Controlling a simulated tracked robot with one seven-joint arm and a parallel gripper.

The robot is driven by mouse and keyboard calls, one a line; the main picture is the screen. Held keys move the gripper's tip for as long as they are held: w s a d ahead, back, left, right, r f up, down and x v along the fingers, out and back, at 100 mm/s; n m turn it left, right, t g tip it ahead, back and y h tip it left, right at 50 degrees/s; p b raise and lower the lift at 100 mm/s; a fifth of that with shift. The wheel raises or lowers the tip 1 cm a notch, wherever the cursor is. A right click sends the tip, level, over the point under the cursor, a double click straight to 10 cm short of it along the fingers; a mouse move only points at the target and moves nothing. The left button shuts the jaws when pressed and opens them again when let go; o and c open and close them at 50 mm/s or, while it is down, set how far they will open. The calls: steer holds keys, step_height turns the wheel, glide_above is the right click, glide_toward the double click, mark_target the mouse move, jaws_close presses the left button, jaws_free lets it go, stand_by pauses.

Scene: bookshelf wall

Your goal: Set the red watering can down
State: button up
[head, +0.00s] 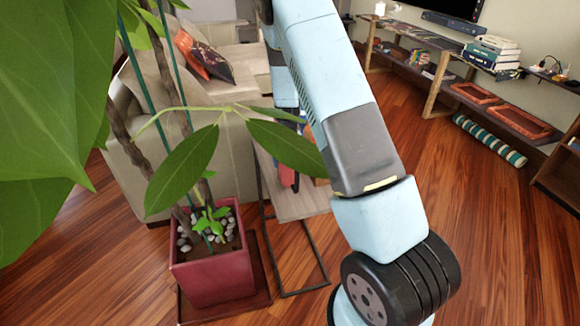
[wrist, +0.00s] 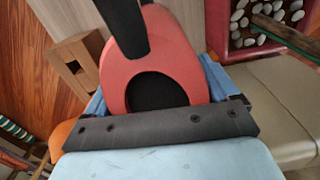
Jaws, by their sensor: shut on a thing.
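The red watering can (wrist: 178,50) fills the middle of the wrist view, with a black handle and a dark round opening. My gripper (wrist: 155,85) is shut on it, with blue fingers on either side. In the head view a small red part (head: 288,177), likely the can, shows behind the leaves, over a small side table (head: 302,208). My arm and the plant hide most of it. I cannot tell whether the can touches the tabletop.
A potted plant in a red square pot (head: 217,270) stands left of the side table, its leaves (head: 184,168) reaching across it. A beige sofa (head: 145,165) is behind. Low shelves (head: 470,88) line the right wall. Wooden floor (head: 490,225) is clear at right.

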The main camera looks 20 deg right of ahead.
steer(key=shift+f, duration=1.65)
steer(key=shift+f, duration=0.1)
steer(key=o, duration=0.9)
